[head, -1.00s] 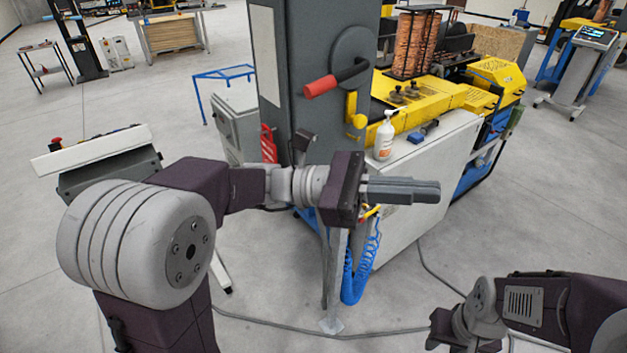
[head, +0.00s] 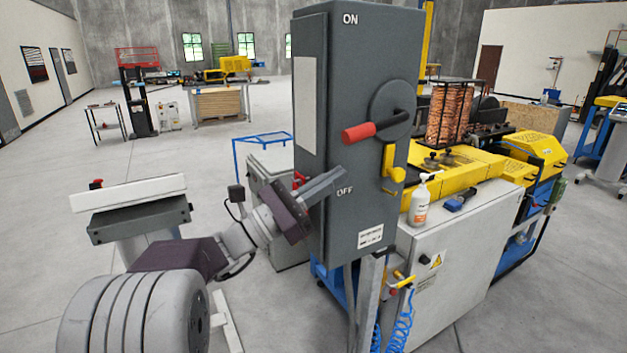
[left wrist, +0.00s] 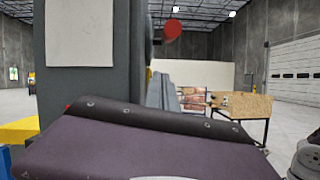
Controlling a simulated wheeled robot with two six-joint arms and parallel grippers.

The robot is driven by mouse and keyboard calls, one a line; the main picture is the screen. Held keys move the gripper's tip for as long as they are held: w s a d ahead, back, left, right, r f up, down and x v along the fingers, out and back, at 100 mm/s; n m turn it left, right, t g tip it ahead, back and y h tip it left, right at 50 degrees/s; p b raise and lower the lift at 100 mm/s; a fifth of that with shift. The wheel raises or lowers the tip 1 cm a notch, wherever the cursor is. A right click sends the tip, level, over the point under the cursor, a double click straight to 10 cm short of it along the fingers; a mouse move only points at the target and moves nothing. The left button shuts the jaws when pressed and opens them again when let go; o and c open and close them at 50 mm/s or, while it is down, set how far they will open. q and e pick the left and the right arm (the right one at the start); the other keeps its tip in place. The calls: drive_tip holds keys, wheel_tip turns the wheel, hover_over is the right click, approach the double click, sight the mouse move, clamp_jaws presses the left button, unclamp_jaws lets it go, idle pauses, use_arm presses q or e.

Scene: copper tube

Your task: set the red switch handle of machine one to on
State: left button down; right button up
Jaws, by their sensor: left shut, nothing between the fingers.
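The red switch handle (head: 358,132) sits on the front of a tall grey switch box (head: 350,230), on a round dark disc. Its black arm bends from the disc, and the red grip points left, between the ON mark at the top and the OFF mark below. My left gripper (head: 335,180) is shut and empty, in front of the box's left part, lower than the handle and apart from it. In the left wrist view the red grip end (left wrist: 172,29) shows above my gripper (left wrist: 165,90). My right gripper is out of the head view.
A white cabinet (head: 450,250) with a bottle (head: 420,205) stands to the right. A slanted console (head: 140,215) stands left. Open floor lies at the lower right.

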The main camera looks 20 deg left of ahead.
sight(373, 125)
use_arm(q)
drive_tip(key=r+p, duration=0.1)
drive_tip(key=w+d+r, duration=0.1)
drive_tip(key=d+r+p, duration=0.1)
drive_tip(key=shift+w+r+p, duration=0.3)
drive_tip(key=shift+w+r, duration=0.05)
drive_tip(key=shift+r, duration=0.05)
drive_tip(key=shift+s+r, duration=0.15)
drive_tip(key=shift+r, duration=0.2)
drive_tip(key=shift+s+r+p, duration=0.25)
drive_tip(key=shift+s+p, duration=0.05)
drive_tip(key=shift+p, duration=0.05)
drive_tip(key=shift+w, duration=0.15)
